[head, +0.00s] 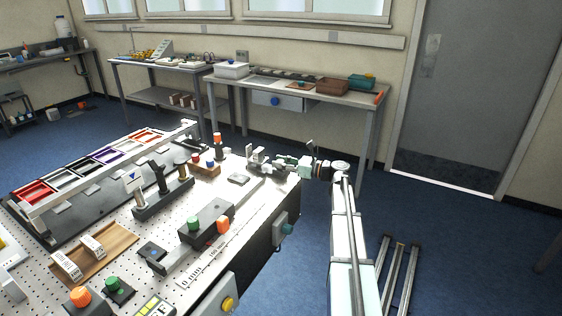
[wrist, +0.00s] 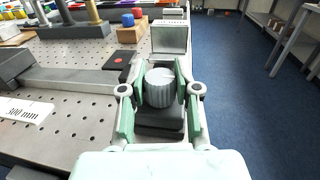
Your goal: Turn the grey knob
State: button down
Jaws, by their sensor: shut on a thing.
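The grey knob (wrist: 160,87) is a ribbed cylinder standing on a dark block (wrist: 160,120) at the table's edge in the wrist view. My gripper (wrist: 160,84) has one green-padded finger on each side of the knob and is shut on it. In the head view my gripper (head: 296,161) is at the table's far right corner. The knob itself is too small to make out there.
The perforated table (wrist: 65,120) spreads left of the gripper, with a grey rail (wrist: 75,78) and a red-dotted black block (wrist: 118,61). A light grey upright plate (wrist: 169,40) stands just beyond the knob. Open blue floor (wrist: 250,110) lies to the right.

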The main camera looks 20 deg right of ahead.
jog(key=shift+w+r+n+g+y, duration=0.1)
jog(key=shift+n+g+y, duration=0.2)
jog(key=shift+g, duration=0.1)
jog(key=c, duration=0.8)
grip_release()
jog(key=v, duration=1.2)
